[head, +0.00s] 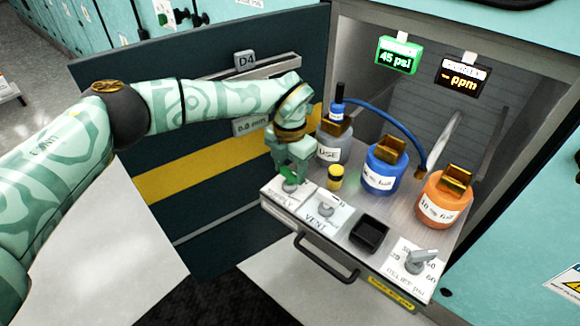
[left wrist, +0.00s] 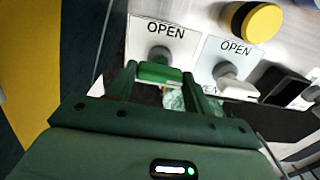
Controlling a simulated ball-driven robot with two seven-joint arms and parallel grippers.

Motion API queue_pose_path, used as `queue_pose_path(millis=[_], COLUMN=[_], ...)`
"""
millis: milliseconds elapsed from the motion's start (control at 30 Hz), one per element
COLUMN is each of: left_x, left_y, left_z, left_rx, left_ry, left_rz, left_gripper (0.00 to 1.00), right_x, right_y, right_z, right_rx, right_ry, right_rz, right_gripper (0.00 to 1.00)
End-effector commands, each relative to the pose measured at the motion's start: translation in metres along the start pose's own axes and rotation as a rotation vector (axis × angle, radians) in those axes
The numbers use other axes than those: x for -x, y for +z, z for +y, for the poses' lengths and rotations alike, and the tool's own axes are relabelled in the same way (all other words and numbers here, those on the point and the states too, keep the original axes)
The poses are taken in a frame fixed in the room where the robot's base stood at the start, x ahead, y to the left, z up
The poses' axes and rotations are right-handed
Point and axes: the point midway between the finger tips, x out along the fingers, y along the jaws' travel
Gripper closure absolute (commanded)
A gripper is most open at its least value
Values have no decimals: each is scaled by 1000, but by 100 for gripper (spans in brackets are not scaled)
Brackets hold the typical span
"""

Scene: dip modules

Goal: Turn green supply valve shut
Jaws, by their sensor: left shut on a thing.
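The green supply valve handle (head: 289,175) sits on a white labelled plate (head: 274,192) at the front left corner of the pulled-out shelf. It also shows in the left wrist view (left wrist: 158,73), lying crosswise below the word OPEN. My left gripper (head: 287,168) comes down on it from above, and its two fingers (left wrist: 158,80) are shut on the handle, one at each side. The "SUPPLY" label is partly hidden. My right gripper is in neither view.
A green display (head: 396,58) reads 45 psi.

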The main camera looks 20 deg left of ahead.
Motion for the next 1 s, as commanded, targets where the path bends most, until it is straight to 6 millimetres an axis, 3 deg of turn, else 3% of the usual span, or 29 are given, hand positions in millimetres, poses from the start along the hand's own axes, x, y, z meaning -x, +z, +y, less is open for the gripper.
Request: queue_pose_path(millis=[67, 100, 167, 200, 467, 567, 667, 1000], left_x=[0, 0, 0, 0, 1, 10, 30, 123], left_y=[0, 0, 0, 0, 0, 0, 0, 0], left_z=[0, 0, 0, 0, 0, 0, 0, 0], left_rx=[-3, -3, -3, -2, -1, 0, -1, -1], left_ry=[1, 1, 1, 1, 1, 2, 3, 4], left_rz=[-1, -1, -1, -1, -1, -3, -6, -7], left_gripper=[72, 46, 30, 27, 27, 27, 27, 27], right_x=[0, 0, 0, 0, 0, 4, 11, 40], right_y=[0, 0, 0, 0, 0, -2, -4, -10], right_z=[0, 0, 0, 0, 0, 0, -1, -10], right_rx=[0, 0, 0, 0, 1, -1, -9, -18], right_ry=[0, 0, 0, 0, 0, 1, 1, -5], right_rz=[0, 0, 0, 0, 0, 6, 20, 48], right_gripper=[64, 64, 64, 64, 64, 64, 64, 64])
